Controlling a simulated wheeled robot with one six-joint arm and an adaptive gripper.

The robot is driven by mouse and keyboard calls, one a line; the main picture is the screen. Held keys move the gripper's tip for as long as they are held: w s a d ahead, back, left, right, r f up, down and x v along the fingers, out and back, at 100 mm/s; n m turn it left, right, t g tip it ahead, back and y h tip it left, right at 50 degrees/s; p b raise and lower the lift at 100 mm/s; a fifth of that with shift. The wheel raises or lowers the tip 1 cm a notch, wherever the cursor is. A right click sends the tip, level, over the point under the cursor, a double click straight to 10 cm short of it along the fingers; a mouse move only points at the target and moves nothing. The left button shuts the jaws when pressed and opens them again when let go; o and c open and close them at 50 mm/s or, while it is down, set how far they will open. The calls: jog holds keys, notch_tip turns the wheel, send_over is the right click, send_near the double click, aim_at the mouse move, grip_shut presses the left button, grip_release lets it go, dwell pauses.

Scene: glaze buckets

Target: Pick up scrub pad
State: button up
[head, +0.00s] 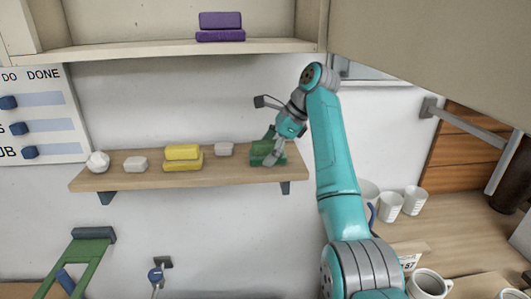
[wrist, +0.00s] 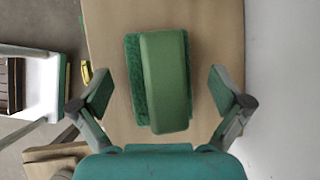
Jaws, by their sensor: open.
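The green scrub pad (head: 259,158) lies at the right end of the wooden wall shelf (head: 225,178). In the wrist view the scrub pad (wrist: 165,82) shows as a lighter green block over a darker, rough green layer. My gripper (head: 272,147) is at the pad in the head view and partly covers it. In the wrist view my gripper (wrist: 159,91) is open, with one green-tipped finger on each side of the pad and a clear gap on both sides. It holds nothing.
An upper shelf (head: 180,49) holds purple blocks (head: 220,27). White cups (head: 390,206) stand on the counter at right.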

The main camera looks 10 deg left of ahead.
jog(key=c, duration=1.3)
jog(key=shift+r, duration=0.15)
